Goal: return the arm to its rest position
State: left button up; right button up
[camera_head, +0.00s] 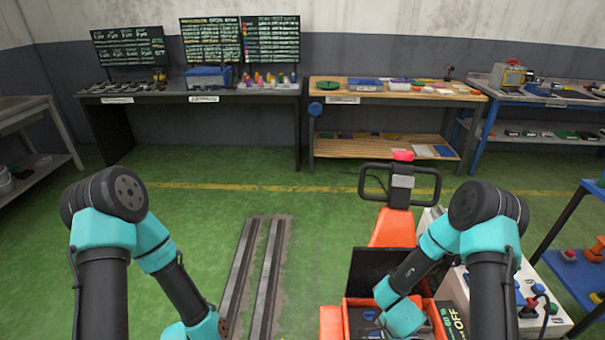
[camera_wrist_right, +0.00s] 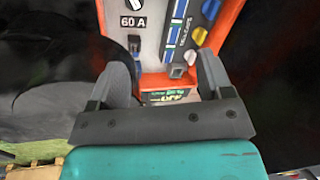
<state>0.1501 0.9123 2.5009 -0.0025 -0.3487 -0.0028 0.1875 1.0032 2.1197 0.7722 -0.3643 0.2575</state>
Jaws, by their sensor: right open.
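My right gripper (camera_wrist_right: 162,68) is open in the right wrist view, its two dark fingers apart with nothing between them. Beyond the fingers is an orange-framed panel (camera_wrist_right: 152,45) with a "60 A" label, a white knob, and blue and yellow knobs. In the head view, my right arm (camera_head: 478,225) bends down over the orange cart (camera_head: 393,230), and its gripper is not visible there. My left arm (camera_head: 105,225) bends down to the bottom edge near the floor rails, with its gripper out of the picture.
Two floor rails (camera_head: 256,275) run between my arms. A white control box (camera_head: 540,310) stands right of the cart, beside a blue shelf (camera_head: 580,270). Benches (camera_head: 190,92) line the back wall. Green floor (camera_head: 320,205) is clear in the middle.

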jog(key=s+a+r+n+g+y, duration=0.1)
jog(key=s+a+r+n, duration=0.1)
jog(key=s+n, duration=0.3)
jog(key=s+a+r+n+y, duration=0.2)
jog(key=s+n, duration=0.3)
jog(key=n, duration=0.2)
jog(key=shift+s+a+r+n+g, duration=0.15)
jog(key=shift+a+r+n+g, duration=0.15)
jog(key=shift+g, duration=0.1)
jog(key=shift+d, duration=0.1)
dwell(0.4)
